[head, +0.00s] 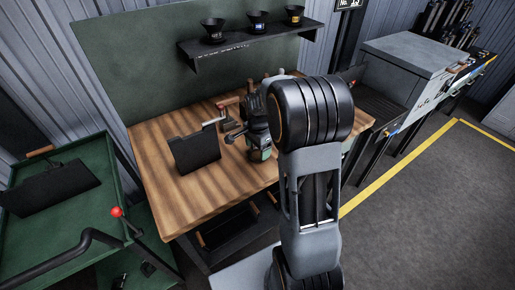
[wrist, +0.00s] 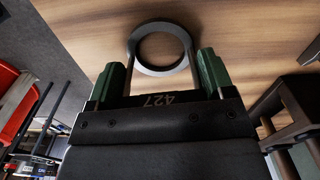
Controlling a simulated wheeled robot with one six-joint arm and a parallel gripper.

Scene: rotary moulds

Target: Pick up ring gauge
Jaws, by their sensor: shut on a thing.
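The ring gauge is a dark grey metal ring (wrist: 133,48) with an open centre, near the top middle of the wrist view. My gripper (wrist: 160,66) has green-sided fingers on either side of the ring's near part and is shut on it. Wood grain shows through the ring's hole; I cannot tell whether the ring touches the wood. In the head view my gripper (head: 260,154) is low over the wooden workbench (head: 190,205), partly behind my arm. The ring cannot be made out there.
A black upright plate (head: 194,151) with a handle stands on the bench left of my gripper. A shelf (head: 245,42) with several dark cups hangs behind. A green cart (head: 60,225) stands at left. The bench's front left is clear.

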